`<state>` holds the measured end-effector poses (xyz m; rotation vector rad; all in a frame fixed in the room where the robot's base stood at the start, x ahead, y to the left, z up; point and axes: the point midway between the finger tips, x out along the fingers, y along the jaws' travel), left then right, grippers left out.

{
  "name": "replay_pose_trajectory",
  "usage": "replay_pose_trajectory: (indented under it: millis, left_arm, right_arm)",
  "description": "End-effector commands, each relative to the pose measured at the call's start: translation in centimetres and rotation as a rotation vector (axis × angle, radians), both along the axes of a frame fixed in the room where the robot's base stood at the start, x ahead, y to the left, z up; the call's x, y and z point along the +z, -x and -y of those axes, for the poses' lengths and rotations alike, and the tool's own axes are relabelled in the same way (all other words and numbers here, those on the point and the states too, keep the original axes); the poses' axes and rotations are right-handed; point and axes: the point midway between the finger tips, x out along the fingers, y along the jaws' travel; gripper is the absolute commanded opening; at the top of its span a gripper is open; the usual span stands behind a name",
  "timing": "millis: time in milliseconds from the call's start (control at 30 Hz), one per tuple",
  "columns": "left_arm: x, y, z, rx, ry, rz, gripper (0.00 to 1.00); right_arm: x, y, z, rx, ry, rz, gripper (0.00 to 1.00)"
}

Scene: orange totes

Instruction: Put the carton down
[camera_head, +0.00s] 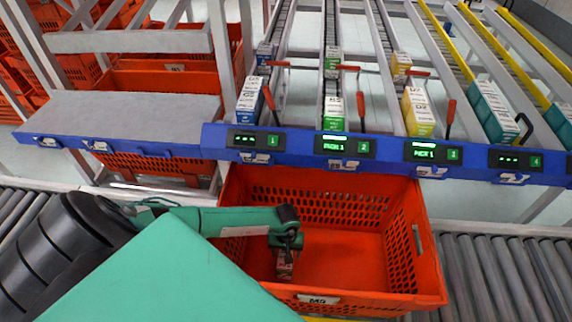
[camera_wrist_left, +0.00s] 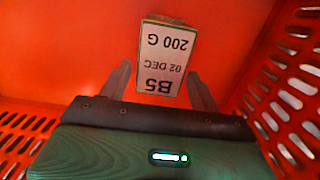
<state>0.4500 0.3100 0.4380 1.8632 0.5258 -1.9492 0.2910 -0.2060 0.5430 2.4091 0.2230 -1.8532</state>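The carton (camera_wrist_left: 163,62) is small, with a white label reading B5, 02 DEC, 200 G, upside down in the left wrist view. In the head view the carton (camera_head: 285,264) is inside the orange tote (camera_head: 420,250), towards its left side. My left gripper (camera_head: 287,246) reaches down into the tote from the left. I cannot tell whether the carton touches the tote floor. My right gripper is not in view.
The middle and right of the tote floor are clear. A blue shelf rail (camera_head: 380,157) with pick displays runs behind the tote, with cartons in lanes above. A grey roller conveyor (camera_head: 505,275) lies to the right. The tote walls surround my left gripper.

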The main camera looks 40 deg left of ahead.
Motion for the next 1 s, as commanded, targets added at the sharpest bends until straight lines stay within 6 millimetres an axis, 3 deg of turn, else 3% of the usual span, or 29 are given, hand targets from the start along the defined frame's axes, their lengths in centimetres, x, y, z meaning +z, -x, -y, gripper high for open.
replay_pose_trajectory:
  millis: [467,533,1000]
  left_arm:
    - [0.5,0.0,0.0,0.001,0.000,-0.001,0.71]
    - [0.9,0.1,0.0,0.001,0.001,-0.002,0.71]
    - [10.8,-0.4,-0.3,-0.001,-0.001,0.002,0.71]
  right_arm:
    - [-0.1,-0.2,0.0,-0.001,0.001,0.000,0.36]
    - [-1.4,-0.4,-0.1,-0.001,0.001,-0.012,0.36]
    - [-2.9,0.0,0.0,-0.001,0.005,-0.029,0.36]
